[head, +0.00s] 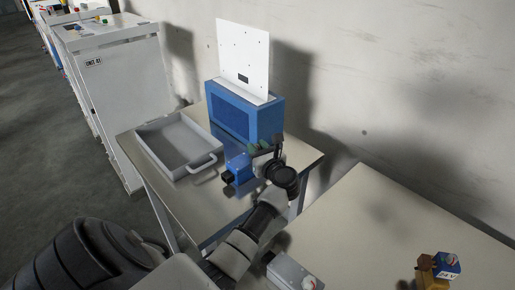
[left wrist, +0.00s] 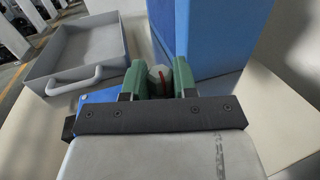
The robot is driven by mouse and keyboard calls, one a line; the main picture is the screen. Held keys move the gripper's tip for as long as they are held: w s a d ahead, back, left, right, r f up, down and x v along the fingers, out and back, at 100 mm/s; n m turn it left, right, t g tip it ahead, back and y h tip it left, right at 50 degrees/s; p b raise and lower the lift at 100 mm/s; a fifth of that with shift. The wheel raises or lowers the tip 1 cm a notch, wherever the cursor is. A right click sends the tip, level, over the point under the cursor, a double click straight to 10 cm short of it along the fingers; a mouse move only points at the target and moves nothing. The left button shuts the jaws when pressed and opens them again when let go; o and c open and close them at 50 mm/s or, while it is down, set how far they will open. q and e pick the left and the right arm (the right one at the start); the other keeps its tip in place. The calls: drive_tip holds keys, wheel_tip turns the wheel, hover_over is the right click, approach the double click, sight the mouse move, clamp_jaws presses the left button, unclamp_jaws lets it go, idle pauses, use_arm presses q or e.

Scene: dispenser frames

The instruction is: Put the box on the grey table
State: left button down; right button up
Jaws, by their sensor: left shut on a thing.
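A small blue box (head: 239,168) with a black part on its side is at my left gripper (head: 264,146), over the table with the greyish top (head: 205,207). In the left wrist view, the green fingers of my left gripper (left wrist: 159,82) are shut on the box's pale round knob, which has a red mark. Part of the blue box (left wrist: 98,97) shows beyond the gripper body, which hides the rest. I cannot tell whether the box touches the tabletop. My right gripper is not in view.
A grey tray (head: 150,133) with a handle stands left of the box. A large blue unit (head: 265,120) with a white panel (head: 243,55) stands behind it. A nearer beige table (head: 375,220) holds a grey box (head: 290,272) and a blue 24V box (head: 447,268).

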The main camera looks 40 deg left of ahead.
use_arm(q)
drive_tip(key=c, duration=1.3)
unclamp_jaws()
drive_tip(key=shift+f, duration=0.15)
drive_tip(key=shift+c, duration=0.2)
drive_tip(key=o, duration=0.5)
drive_tip(key=shift+c, duration=0.2)
drive_tip(key=shift+r, duration=0.25)
drive_tip(key=shift+s+d+f, duration=0.1)
drive_tip(key=shift+d, duration=0.25)
drive_tip(key=v, duration=1.1)
drive_tip(key=shift+s+d, duration=0.1)
drive_tip(key=shift+d, duration=0.05)
